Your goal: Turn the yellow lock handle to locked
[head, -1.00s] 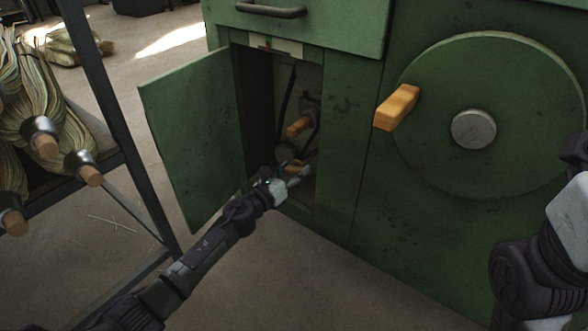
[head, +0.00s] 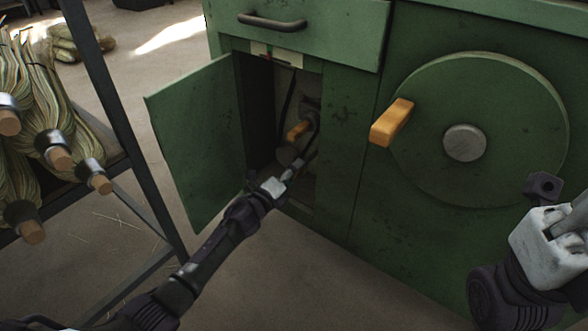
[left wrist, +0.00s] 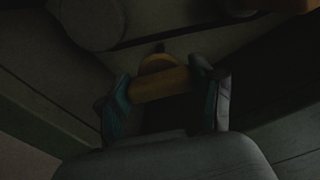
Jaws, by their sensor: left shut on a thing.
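A yellow handle (left wrist: 160,83) lies between the two fingers of my left gripper (left wrist: 168,98) in the dark left wrist view. The fingers are shut on it. In the head view my left gripper (head: 294,168) reaches into the open green cabinet compartment (head: 305,190), low down. The handle it holds is not clear there. Another yellow handle (head: 299,130) shows higher in the compartment, above the gripper.
The compartment's green door (head: 195,140) stands open to the left. A large green wheel (head: 500,110) with an orange crank grip (head: 391,122) and grey hub (head: 464,143) is on the front. A rack with broom bundles (head: 60,150) stands at the left. Bare floor lies between.

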